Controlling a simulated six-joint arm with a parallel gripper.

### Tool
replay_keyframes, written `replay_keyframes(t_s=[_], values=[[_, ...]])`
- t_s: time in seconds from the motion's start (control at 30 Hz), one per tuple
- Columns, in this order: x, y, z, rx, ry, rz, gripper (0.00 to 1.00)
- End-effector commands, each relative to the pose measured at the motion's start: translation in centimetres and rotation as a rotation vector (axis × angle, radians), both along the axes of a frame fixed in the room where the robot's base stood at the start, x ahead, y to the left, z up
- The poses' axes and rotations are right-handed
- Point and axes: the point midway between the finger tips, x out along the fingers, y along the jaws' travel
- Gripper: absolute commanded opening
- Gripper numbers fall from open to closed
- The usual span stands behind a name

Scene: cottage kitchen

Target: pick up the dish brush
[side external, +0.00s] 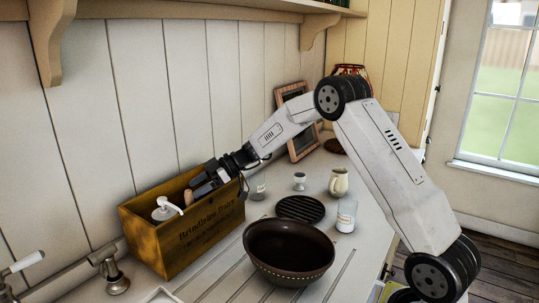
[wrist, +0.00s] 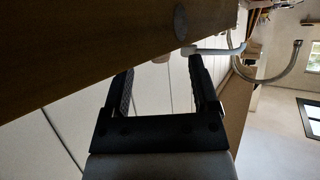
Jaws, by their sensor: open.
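A wooden crate (side external: 195,238) with dark lettering stands against the wall at the left in the side view. A short tan wooden piece, probably part of the dish brush (side external: 188,197), shows inside the crate at my gripper's tips; the rest is hidden. My gripper (side external: 197,184) is over the crate's back part, reaching in from the right. In the wrist view my gripper (wrist: 160,72) has its two dark fingers apart, with no object clearly held between them. The brush cannot be made out surely there.
A white pump dispenser (side external: 165,208) stands in the crate.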

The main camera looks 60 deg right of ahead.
Motion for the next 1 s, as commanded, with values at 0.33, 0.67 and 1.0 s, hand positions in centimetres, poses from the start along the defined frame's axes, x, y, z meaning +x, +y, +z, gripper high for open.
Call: replay_keyframes(t_s=[0.33, 0.67, 1.0], values=[[1.6, 2.6, -1.4, 0.000, 0.002, 0.003, 0.77], [2.6, 3.9, -2.2, 0.000, 0.000, 0.000, 0.77], [2.6, 3.8, -2.1, -0.001, 0.001, 0.000, 0.77]])
